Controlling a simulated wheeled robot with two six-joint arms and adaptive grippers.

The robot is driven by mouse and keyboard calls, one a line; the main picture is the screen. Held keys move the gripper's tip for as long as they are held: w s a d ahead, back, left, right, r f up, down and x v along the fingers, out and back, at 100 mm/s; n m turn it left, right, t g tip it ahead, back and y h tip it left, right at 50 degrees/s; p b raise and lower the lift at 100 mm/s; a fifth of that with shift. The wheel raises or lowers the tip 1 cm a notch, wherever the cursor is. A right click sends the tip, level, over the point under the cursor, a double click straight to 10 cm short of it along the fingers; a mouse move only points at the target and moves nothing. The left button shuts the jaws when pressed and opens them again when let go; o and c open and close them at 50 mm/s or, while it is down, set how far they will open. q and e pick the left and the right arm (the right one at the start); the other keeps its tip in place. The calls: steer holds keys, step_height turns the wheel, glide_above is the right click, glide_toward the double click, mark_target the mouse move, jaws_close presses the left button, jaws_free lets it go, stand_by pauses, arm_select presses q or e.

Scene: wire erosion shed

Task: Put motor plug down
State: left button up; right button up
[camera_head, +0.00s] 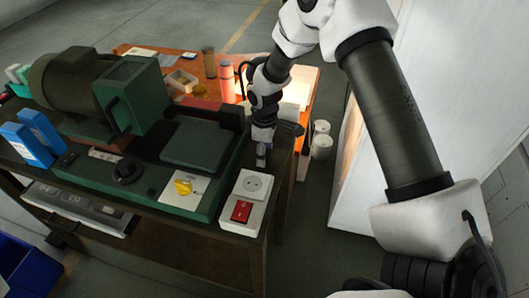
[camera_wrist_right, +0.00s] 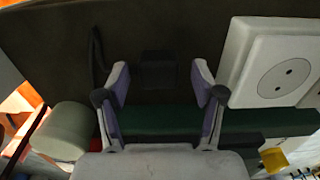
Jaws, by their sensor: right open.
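My right gripper (camera_head: 262,152) points down over the dark bench top, just behind the white socket box (camera_head: 257,185). In the right wrist view the two fingers of the gripper (camera_wrist_right: 158,98) are apart, with nothing pinched between them. A small dark block, which looks like the motor plug (camera_wrist_right: 158,72), lies on the dark surface just beyond and between the fingertips. A dark cable (camera_wrist_right: 97,55) runs close to the left finger. The plug is hard to make out in the head view. The socket box also shows in the wrist view (camera_wrist_right: 235,62), to the right of the gripper. My left gripper is out of view.
A green machine (camera_head: 195,150) with a motor and yellow knob (camera_head: 183,187) fills the bench left of the gripper. A red switch (camera_head: 242,211) sits in front of the socket. An orange table (camera_head: 190,62) with a red cylinder (camera_head: 227,82) stands behind. White cups (camera_head: 321,146) are at right.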

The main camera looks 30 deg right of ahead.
step_height(320, 180, up, 12)
steer(key=b, duration=0.3)
